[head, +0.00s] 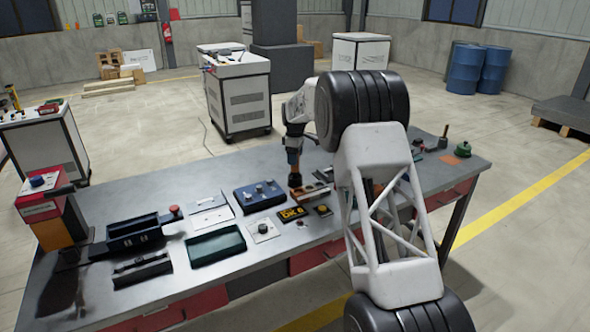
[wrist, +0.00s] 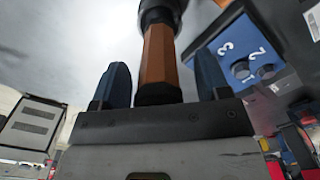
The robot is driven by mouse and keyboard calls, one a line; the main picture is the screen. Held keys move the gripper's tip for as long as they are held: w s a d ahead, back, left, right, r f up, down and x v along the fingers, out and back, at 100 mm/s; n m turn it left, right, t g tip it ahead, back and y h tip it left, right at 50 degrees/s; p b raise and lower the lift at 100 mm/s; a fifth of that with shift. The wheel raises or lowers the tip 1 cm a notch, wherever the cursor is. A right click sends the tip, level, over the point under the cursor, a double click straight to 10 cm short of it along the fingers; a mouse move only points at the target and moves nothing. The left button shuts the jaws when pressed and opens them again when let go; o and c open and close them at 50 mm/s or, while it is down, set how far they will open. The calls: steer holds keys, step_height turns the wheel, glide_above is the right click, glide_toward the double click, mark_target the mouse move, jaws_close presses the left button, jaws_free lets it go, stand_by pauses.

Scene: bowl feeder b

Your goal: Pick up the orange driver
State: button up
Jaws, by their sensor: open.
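The orange driver stands upright on the table in the head view (head: 294,158), with its dark lower part at the tabletop. In the wrist view its orange faceted handle (wrist: 157,58) runs between the two blue fingers, with a dark collar beyond it at the top edge. My gripper (head: 293,141) is above the driver, pointing down; it also shows in the wrist view (wrist: 162,72). The fingers are open, one on each side of the handle, with a visible gap on both sides. The handle's near end is close to the palm, and I cannot tell if it touches.
A blue control box with knobs (head: 258,196) is left of the driver; it also shows in the wrist view (wrist: 240,50). A black-and-yellow label plate (head: 291,214) lies in front. A green tray (head: 215,245) and black fixtures (head: 135,232) fill the left of the grey table (head: 190,190).

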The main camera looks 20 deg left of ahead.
steer(key=c, duration=1.1)
steer(key=shift+r, duration=0.15)
steer(key=shift+r, duration=1.75)
steer(key=s+d, duration=0.3)
steer(key=s, duration=0.4)
steer(key=s+d+r, duration=0.1)
steer(key=s+d, duration=0.3)
steer(key=s, duration=0.3)
steer(key=shift+s+r, duration=0.15)
